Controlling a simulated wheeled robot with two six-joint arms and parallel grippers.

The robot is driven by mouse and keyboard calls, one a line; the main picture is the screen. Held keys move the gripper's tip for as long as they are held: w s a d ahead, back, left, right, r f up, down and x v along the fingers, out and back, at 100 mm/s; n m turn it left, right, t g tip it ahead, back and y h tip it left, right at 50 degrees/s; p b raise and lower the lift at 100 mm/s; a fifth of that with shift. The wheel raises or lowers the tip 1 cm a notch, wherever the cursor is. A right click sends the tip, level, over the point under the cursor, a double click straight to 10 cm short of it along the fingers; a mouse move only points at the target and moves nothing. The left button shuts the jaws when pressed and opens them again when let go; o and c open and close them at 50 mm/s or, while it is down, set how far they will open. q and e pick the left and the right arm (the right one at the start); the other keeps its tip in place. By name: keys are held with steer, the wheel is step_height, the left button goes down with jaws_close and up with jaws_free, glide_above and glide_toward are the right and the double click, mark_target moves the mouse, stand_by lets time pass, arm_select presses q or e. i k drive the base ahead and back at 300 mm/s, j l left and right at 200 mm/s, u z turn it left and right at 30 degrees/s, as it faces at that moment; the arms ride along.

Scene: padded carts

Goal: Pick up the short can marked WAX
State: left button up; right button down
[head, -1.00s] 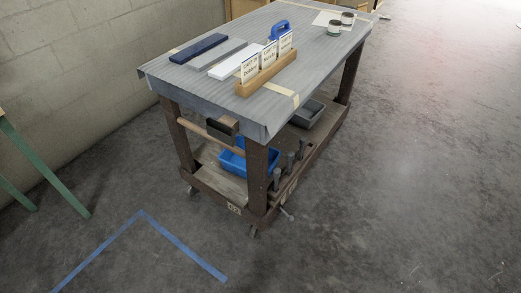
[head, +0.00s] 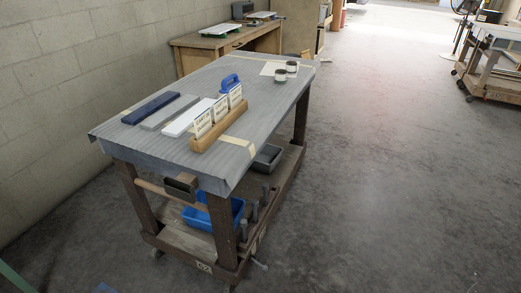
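Two short cans stand close together near the far right corner of the padded cart (head: 255,150). One is the nearer can (head: 280,76) and the other is the farther can (head: 292,68). Both are dark on top with a pale band around the side. They stand by a pale sheet on the grey cover. Their markings are too small to read, so I cannot tell which one says WAX. Neither of my grippers shows in the head view.
On the cart are a wooden holder (head: 219,126) with several upright cards, a blue-handled tool (head: 230,83) and flat bars (head: 151,107). A blue bin (head: 197,218) sits on the lower shelf. A wooden desk (head: 207,50) stands behind.

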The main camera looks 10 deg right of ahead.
mark_target(281, 75)
steer(key=i+l+z, duration=0.6)
steer(key=i+z, duration=0.15)
steer(key=i, duration=0.3)
steer(key=i+z, duration=0.4)
steer(key=i, duration=0.15)
steer(key=i+l+u, duration=0.2)
steer(key=i, duration=0.35)
steer(key=i+u, duration=0.2)
steer(key=i, duration=0.35)
steer(key=i+l+u, duration=0.2)
steer(key=i, duration=0.3)
steer(key=l, duration=0.1)
